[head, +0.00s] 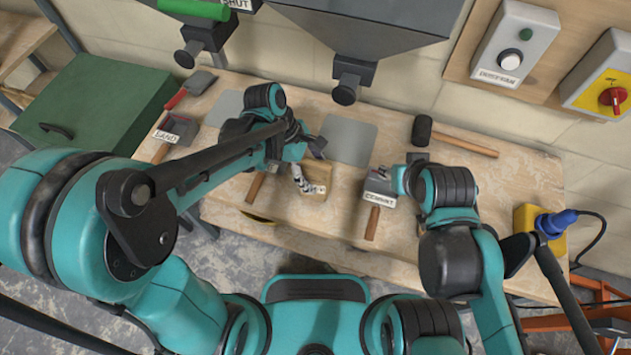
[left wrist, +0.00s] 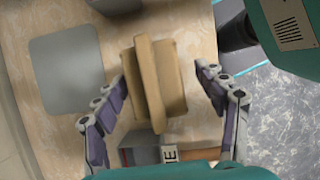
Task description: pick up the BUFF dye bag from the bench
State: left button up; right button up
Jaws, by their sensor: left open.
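A tan bag (left wrist: 155,85) with a folded top ridge lies between the fingers of my left gripper (left wrist: 162,78) in the left wrist view, with a gap on each side. No lettering on it is readable. In the head view the bag (head: 318,176) sits on the bench (head: 300,220), partly hidden by my left gripper (head: 311,168). My left gripper is open above it, pointing down. My right arm ends beside the CEMENT scoop (head: 380,186); its fingers are too hidden to judge.
The SAND scoop (head: 176,128) lies at the left of the bench. A black mallet (head: 422,130) lies right of the bag, behind the CEMENT scoop. Grey hoppers (head: 370,25) hang above the back. A green box (head: 95,105) stands at left. A grey plate (head: 349,140) lies behind the bag.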

pick_arm(q)
jog(key=b+x, duration=0.1)
jog(key=x, duration=0.1)
jog(key=b+x, duration=0.1)
jog(key=x, duration=0.1)
jog(key=shift+w+f, duration=0.15)
jog(key=shift+f, duration=0.25)
jog(key=shift+d+f+b, duration=0.25)
jog(key=shift+f+b, duration=0.15)
jog(key=shift+r, duration=0.1)
jog(key=shift+c, duration=0.7)
grip_shut()
